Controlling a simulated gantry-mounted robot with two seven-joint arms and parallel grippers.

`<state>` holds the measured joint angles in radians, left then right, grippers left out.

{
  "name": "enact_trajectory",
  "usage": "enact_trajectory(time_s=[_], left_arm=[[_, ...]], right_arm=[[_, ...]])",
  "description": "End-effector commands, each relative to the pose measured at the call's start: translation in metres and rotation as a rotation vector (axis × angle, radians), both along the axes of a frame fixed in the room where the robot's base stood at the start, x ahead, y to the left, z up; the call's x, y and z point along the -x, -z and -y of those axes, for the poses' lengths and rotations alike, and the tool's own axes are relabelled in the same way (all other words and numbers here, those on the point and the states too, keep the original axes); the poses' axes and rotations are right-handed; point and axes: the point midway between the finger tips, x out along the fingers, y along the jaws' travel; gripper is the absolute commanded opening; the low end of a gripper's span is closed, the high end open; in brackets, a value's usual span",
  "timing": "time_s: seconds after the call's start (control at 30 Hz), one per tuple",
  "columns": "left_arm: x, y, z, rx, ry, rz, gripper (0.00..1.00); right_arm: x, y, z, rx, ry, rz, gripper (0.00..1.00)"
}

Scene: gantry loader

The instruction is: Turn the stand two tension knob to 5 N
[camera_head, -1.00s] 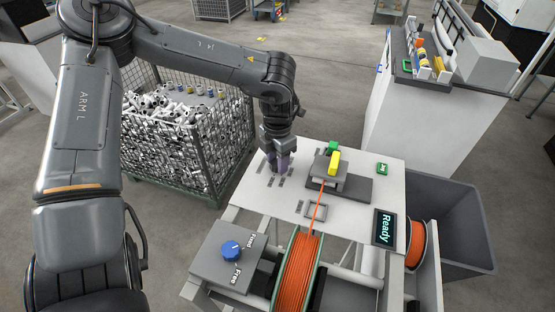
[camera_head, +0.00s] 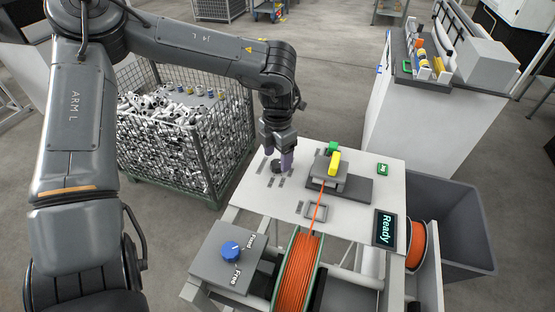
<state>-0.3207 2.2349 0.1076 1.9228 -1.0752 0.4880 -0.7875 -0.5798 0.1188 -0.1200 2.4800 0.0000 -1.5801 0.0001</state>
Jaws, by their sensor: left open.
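A small dark knob (camera_head: 276,167) sits on the white panel top (camera_head: 235,200) of the stand, with short grey marks around it. The marks are too small to read. My left gripper (camera_head: 278,160) is open over the knob, with its two purple-grey fingers pointing down, one at each side. I cannot tell whether a finger touches the knob. My right gripper is not in view.
A blue knob (camera_head: 231,250) sits on a grey box marked Fixed and Free. A yellow-handled clamp (camera_head: 334,164), an orange wire spool (camera_head: 297,275) and a display (camera_head: 384,229) reading Ready are nearby. A wire basket (camera_head: 205,150) stands behind left.

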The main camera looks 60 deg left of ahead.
Motion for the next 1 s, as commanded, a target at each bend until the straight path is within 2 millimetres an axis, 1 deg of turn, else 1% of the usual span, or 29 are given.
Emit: enact_trajectory(time_s=[0.03,0.3,0.4,0.5,0.7,1.0], left_arm=[[-0.001,-0.009,0.0,-0.002,0.0,0.006,0.67],[-0.001,-0.055,0.0,-0.003,0.0,0.004,0.67],[0.0,-0.069,0.0,-0.002,-0.001,0.003,0.67],[0.0,-0.078,0.0,-0.001,0.0,0.002,0.67],[0.0,-0.086,0.0,-0.001,-0.001,0.002,0.67],[0.0,-0.087,0.0,0.0,-0.001,0.001,0.67]], right_arm=[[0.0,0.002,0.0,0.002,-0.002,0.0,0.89],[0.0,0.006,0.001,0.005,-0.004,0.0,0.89],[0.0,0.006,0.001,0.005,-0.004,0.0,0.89],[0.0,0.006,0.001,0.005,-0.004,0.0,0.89],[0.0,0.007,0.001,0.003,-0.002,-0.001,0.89],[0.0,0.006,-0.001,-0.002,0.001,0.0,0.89]])
